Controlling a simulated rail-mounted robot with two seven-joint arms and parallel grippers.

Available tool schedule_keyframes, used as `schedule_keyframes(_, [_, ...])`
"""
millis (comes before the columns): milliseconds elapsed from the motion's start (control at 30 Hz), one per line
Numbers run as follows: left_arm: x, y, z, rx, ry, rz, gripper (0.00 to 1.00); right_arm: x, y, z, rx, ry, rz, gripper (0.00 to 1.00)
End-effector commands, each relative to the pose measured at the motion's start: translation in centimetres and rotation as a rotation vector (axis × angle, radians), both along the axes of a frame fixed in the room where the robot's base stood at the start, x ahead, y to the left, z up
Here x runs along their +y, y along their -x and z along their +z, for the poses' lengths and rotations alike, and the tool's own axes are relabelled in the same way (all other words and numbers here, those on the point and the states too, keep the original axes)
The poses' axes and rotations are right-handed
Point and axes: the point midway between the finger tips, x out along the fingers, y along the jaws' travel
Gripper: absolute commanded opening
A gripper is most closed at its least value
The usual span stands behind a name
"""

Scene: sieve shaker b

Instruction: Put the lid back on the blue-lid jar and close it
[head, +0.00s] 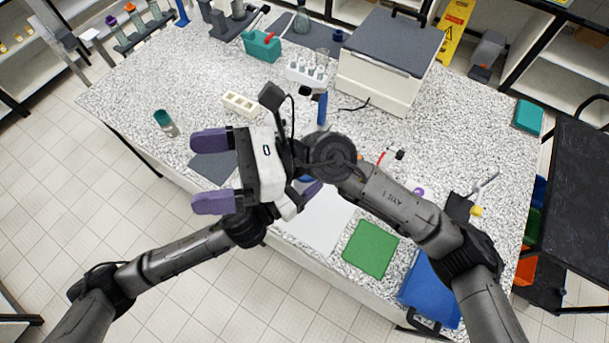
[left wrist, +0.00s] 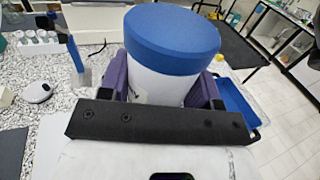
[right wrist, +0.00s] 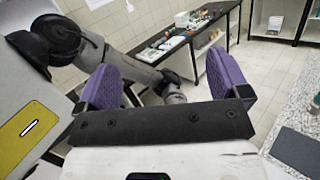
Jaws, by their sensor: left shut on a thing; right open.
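The white jar (left wrist: 158,86) with its wide blue lid (left wrist: 172,38) fills the middle of the left wrist view. The lid sits on top of the jar; whether it is fully tight cannot be told. My left gripper (left wrist: 160,92) is shut on the jar body, a purple finger on each side, below the lid. In the head view the jar and left gripper are mostly hidden behind my right arm. My right gripper (head: 212,171) is open and empty, fingers pointing left, over the front left edge of the bench. Its two purple fingers also show in the right wrist view (right wrist: 165,88).
A white sheet (head: 318,225), a green mat (head: 370,248) and a blue tray (head: 432,290) lie along the front of the bench. A teal-capped bottle (head: 165,122) lies at left near a dark mat (head: 207,166). A large white box (head: 380,85) stands behind.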

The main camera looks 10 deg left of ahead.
Motion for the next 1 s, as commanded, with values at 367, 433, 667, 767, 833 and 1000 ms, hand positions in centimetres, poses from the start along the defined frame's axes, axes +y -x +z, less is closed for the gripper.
schedule_keyframes(367, [0.0,0.0,0.0,-0.001,0.001,0.000,0.00,-9.2,-8.0,0.2,1.003,-0.496,-0.316,0.94])
schedule_keyframes(433, [0.0,0.0,0.0,-0.001,0.001,0.000,0.00,-11.6,-9.6,-1.5,1.188,-0.577,-0.374,0.94])
schedule_keyframes(667, [0.0,0.0,0.0,-0.001,0.001,0.000,0.00,-20.0,-12.0,-10.5,1.785,-0.833,-0.577,0.94])
schedule_keyframes(767, [0.0,0.0,0.0,-0.001,0.001,0.000,0.00,-23.4,-11.3,-15.5,2.035,-0.942,-0.673,0.94])
schedule_keyframes(833, [0.0,0.0,0.0,-0.001,0.001,0.000,0.00,-25.7,-10.1,-19.1,2.204,-1.018,-0.746,0.94])
schedule_keyframes(1000, [0.0,0.0,0.0,-0.001,0.001,0.000,0.00,-30.6,-4.9,-27.2,2.583,-1.201,-0.941,0.94])
